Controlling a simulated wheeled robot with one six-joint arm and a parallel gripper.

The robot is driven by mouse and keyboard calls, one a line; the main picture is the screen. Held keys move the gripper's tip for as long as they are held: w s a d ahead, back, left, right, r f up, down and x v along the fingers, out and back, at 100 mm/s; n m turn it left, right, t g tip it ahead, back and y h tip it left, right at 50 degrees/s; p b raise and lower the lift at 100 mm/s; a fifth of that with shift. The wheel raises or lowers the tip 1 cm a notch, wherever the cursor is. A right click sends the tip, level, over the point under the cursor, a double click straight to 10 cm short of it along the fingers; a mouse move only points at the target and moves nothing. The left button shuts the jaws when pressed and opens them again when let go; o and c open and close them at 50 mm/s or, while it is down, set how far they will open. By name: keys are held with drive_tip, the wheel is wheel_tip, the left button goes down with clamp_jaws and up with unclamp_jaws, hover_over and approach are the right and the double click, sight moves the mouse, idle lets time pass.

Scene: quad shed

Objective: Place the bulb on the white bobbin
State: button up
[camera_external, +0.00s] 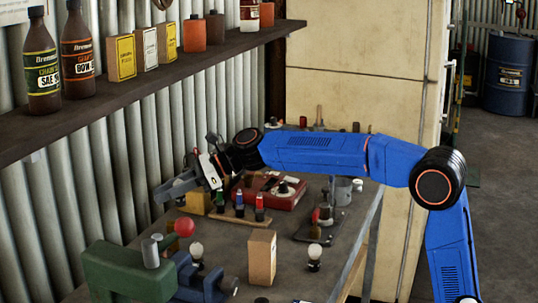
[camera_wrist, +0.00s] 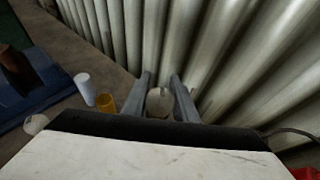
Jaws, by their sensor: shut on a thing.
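My gripper (camera_external: 180,187) is at the end of the arm, above the left side of the bench, near the corrugated wall. In the wrist view my gripper (camera_wrist: 162,88) has its two grey fingers shut on a pale rounded thing, which looks like the bulb (camera_wrist: 159,102). Its lower part is hidden by my wrist housing. A white cylinder, probably the white bobbin (camera_wrist: 85,87), stands upright on the bench to the left of the fingers, apart from the held bulb. In the external view a pale cylinder behind the green machine may be this bobbin (camera_external: 157,238).
An amber cylinder (camera_wrist: 106,103) stands close beside the bobbin. Other bulbs (camera_external: 197,250) (camera_external: 314,252) stand on the bench. A green machine (camera_external: 120,272), a blue vise (camera_external: 195,282), a wooden block (camera_external: 262,257) and a red box (camera_external: 280,195) take up room. A shelf (camera_external: 150,75) runs above.

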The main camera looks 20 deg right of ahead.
drive_tip(key=shift+f, duration=2.3)
drive_tip(key=shift+f, duration=0.1)
drive_tip(key=o, duration=1.1)
drive_tip(key=v, duration=1.2)
drive_tip(key=shift+d, duration=0.1)
